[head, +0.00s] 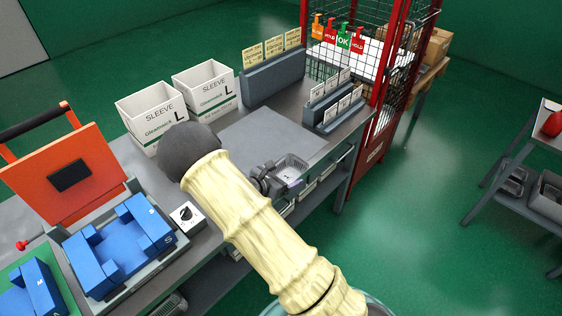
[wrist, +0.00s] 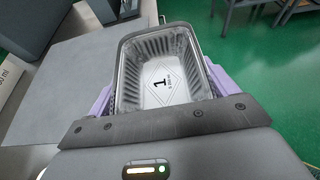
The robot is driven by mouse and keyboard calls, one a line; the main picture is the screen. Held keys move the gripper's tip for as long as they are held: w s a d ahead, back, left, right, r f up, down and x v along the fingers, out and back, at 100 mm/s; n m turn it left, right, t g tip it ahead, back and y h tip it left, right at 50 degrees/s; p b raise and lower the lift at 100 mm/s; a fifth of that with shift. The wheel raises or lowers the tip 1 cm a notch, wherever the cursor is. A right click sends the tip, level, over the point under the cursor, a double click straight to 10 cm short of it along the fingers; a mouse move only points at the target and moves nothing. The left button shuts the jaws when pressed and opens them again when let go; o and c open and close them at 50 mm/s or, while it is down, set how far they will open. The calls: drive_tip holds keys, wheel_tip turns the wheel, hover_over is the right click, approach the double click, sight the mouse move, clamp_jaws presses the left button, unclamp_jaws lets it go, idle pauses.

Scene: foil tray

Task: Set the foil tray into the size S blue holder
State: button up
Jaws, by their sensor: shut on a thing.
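The foil tray (wrist: 165,72) is a ribbed silver rectangle with a "1" mark on its floor. In the wrist view my gripper (wrist: 160,95) is shut on it, with a lilac finger on each side. In the head view the foil tray (head: 291,168) shows beyond my arm, near the front edge of the bench, and my gripper (head: 268,182) is partly hidden by the arm. The size S blue holder (head: 126,246) is at the lower left in a grey frame, marked S; its recess looks empty. My gripper is well to the right of it.
Another blue holder marked M (head: 30,290) stands at the far lower left. An orange lid (head: 66,172) stands up behind the S holder. A dial box (head: 187,215) is beside it. Two white sleeve boxes (head: 205,90) and card racks (head: 273,75) line the back.

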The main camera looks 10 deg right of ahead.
drive_tip(key=s+f+t, duration=0.1)
drive_tip(key=s+f, duration=0.5)
drive_tip(key=s, duration=0.3)
drive_tip(key=shift+s+f+n+y, duration=0.25)
drive_tip(key=shift+f+n+y, duration=0.05)
drive_tip(key=shift+f+n, duration=0.1)
